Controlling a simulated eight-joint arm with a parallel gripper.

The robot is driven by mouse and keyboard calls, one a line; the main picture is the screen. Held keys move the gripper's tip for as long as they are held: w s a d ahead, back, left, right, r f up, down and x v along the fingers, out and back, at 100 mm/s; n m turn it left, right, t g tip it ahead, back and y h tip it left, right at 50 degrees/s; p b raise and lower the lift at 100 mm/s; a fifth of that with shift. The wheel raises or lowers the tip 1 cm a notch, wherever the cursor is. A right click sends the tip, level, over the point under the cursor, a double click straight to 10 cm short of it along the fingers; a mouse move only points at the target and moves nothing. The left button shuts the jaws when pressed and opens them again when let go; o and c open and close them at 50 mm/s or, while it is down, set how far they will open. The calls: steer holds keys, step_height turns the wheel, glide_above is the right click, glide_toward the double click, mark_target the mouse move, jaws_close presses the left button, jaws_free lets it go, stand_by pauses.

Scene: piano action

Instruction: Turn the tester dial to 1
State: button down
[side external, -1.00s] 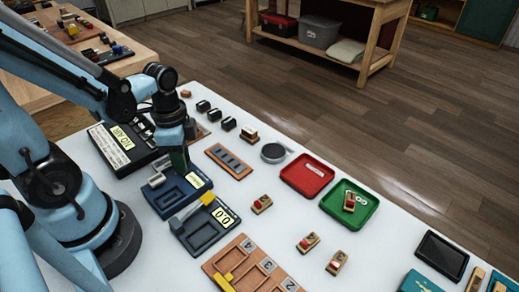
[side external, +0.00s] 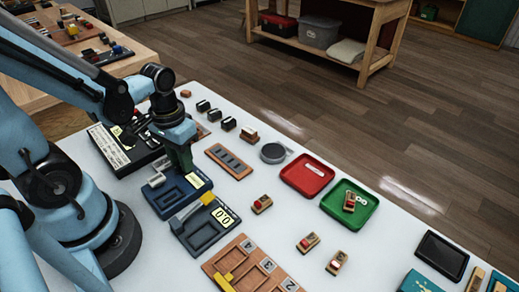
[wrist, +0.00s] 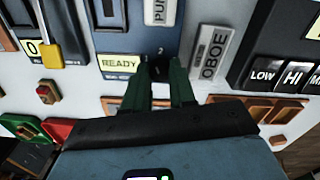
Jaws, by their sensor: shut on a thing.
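The blue tester (side external: 172,197) lies on the white table, with a lit panel that reads READY in the wrist view (wrist: 118,62). Its dark dial (wrist: 157,68) sits beside the panel; marks including a 2 show just above it. My gripper (wrist: 160,82) has dark green fingers that are shut on the dial from both sides. In the side view, my gripper (side external: 180,156) stands at the tester's far end and hides the dial. Which mark the dial points to cannot be read, as the fingers cover most of it.
A dark scale (side external: 205,236) with a yellow piece and a 0.0 display stands close in front of the tester. A black box (side external: 112,150) with buttons is behind. A silver OBOE-labelled piece (wrist: 208,52) lies beside the tester. Red (side external: 307,178) and green (side external: 328,205) trays are to the right.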

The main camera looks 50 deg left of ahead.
steer(key=n, duration=0.3)
steer(key=shift+n, duration=2.2)
steer(key=c, duration=0.9)
jaws_free()
steer(key=shift+r, duration=0.1)
steer(key=shift+s+r, duration=0.15)
steer(key=shift+r, duration=5.8)
